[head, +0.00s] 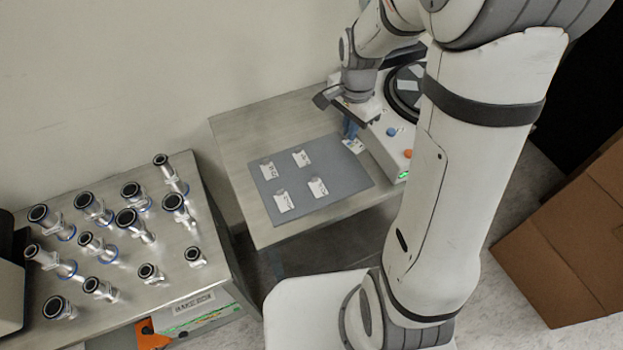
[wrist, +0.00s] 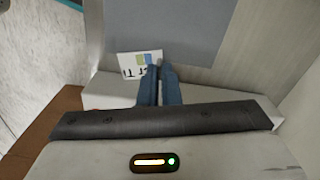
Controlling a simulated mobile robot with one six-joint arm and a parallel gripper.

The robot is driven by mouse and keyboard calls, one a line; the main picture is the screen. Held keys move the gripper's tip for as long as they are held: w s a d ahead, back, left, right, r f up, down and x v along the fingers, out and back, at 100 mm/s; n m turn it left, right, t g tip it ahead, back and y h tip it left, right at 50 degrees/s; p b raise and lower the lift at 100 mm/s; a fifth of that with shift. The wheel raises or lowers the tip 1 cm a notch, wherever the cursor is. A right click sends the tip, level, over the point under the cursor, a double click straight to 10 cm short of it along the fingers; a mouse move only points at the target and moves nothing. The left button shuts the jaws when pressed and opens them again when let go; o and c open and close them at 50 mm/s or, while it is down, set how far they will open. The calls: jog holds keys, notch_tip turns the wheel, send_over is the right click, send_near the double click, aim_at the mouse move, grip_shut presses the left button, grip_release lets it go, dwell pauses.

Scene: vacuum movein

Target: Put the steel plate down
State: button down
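My gripper (head: 349,131) is over the right edge of a grey mat (head: 335,195) on a steel table. Its blue fingers (wrist: 160,68) are almost together in the wrist view, with a thin gap between them. The steel plate is thin and largely hidden between the fingers; I cannot make out its outline. Whether the plate touches the mat I cannot tell. Several other labelled cards (head: 317,187) with small grey pieces lie on the mat.
A white machine (head: 397,150) with a black round top and coloured buttons stands close to the right of the mat. A lower-left bench (head: 215,255) holds several metal pipe fittings (head: 135,225). A cardboard box (head: 570,240) is at the right.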

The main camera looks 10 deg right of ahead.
aim_at(348, 169)
jog(key=s+m, duration=0.1)
jog(key=s+r+m+b, duration=0.1)
jog(key=shift+d+m, duration=0.1)
jog(key=shift+m, duration=0.3)
jog(key=shift+s+f, duration=0.15)
jog(key=shift+f, duration=0.15)
notch_tip(348, 169, down, 9)
jog(key=shift+f+b, duration=0.15)
jog(key=shift+b, duration=0.15)
jog(key=shift+f, duration=0.1)
jog(key=shift+f, duration=0.15)
jog(key=c, duration=1.6)
grip_release()
jog(key=shift+c, duration=0.2)
